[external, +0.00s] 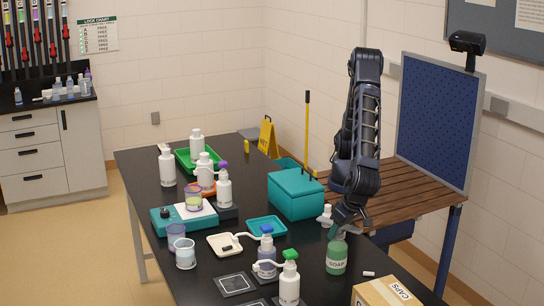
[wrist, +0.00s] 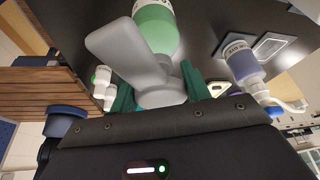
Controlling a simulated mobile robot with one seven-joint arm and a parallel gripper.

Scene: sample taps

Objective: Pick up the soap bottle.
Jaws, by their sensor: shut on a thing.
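The soap bottle (external: 336,256) is green with a SOAP label and is upright at the right side of the black table. I cannot tell if its base touches the table. My gripper (external: 342,222) is above it, pointing down, with its fingers at the bottle's top. In the wrist view, the green teal fingers of my gripper (wrist: 158,92) are shut on the grey pump top of the soap bottle (wrist: 155,28). The fingers and wrist partly hide the top in the external view.
A blue-capped bottle (external: 266,258) and a green-capped white bottle (external: 289,284) stand to the left. A cardboard caps box (external: 385,294) is in front, a teal box (external: 296,196) behind. A slatted wooden bench (external: 405,195) is beyond.

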